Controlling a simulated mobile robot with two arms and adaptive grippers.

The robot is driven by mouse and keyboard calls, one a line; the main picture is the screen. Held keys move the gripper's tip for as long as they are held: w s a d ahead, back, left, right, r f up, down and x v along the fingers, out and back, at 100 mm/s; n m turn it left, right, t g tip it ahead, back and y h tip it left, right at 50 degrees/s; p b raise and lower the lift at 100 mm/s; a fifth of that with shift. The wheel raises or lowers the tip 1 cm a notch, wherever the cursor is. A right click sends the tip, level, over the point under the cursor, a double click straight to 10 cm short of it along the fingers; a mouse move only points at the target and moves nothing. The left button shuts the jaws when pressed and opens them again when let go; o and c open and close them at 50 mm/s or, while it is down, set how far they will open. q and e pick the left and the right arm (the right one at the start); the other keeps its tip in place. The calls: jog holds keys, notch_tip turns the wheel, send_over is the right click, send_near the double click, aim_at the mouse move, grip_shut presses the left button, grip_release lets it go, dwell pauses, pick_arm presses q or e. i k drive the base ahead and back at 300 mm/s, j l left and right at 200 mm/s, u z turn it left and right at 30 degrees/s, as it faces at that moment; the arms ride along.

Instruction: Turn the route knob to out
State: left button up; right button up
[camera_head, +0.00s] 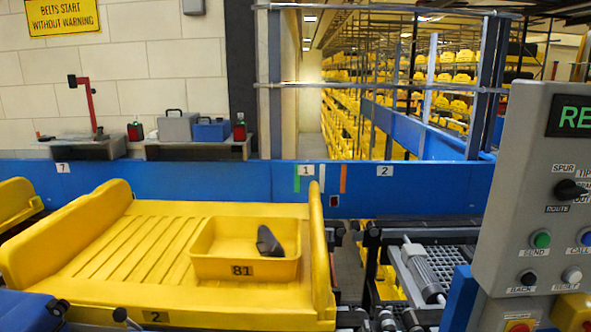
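The grey control panel (523,135) stands at the right edge and is cut off by the frame. Its black route knob (569,190) sits above the "ROUTE" label. "SPUR" is printed above left of the knob; "TIP", "OUT" and another partly covered label are around its right side. The knob's grip seems to point right, but I cannot tell exactly which label it marks. The display (575,117) shows green letters starting "RE", cut off. Neither of my grippers is in view.
Send (541,240), call, back and reset buttons sit below the knob. A yellow tray (150,235) on the conveyor holds a yellow tub (220,264) marked 81 with a dark object inside. Rollers (428,262) lie left of the panel. A dark blue object (25,312) shows at lower left.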

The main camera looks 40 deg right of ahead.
aim_at(567, 190)
jog(key=z, duration=2.65)
